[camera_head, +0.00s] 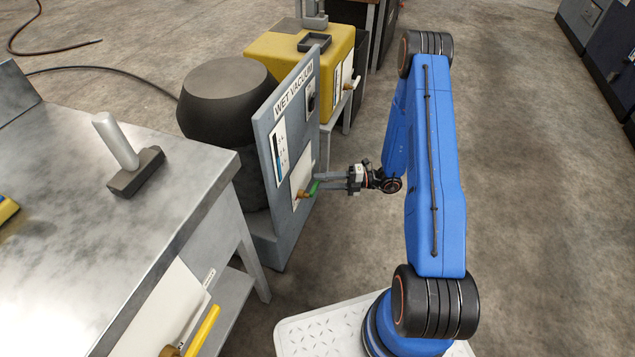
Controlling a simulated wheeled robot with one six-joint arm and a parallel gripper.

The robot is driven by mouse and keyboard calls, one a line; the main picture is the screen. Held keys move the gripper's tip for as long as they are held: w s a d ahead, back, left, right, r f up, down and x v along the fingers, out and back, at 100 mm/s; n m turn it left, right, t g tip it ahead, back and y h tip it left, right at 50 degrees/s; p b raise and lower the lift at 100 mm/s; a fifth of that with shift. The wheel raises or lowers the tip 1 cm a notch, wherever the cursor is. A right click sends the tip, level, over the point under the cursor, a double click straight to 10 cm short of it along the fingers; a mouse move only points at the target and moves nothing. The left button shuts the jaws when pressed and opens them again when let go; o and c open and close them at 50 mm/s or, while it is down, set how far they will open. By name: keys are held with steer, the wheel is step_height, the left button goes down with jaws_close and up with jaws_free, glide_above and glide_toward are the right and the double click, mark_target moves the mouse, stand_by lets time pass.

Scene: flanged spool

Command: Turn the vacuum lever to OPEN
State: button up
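The wet vacuum is a dark drum (222,105) behind an upright grey panel (268,150) lettered "WET VACUUM". Low on the panel is a pale plate (301,177) with a small green lever (312,189) on a brass-coloured pivot (301,195). The lever points up and to the right; the plate's markings are too small to read. My gripper (322,183) reaches in from the right, its fingertips at the lever's free end. The fingers look slightly apart, but whether they touch or grip the lever cannot be told. They partly hide the lever tip.
A metal workbench (60,130) with a grey-handled tool (130,160) fills the left; a yellow lever (204,330) sticks out from its front. A yellow machine (285,55) stands behind the panel. Open concrete floor (530,150) lies to the right of my arm.

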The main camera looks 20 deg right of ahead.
steer(key=shift+x, duration=0.95)
jaws_close()
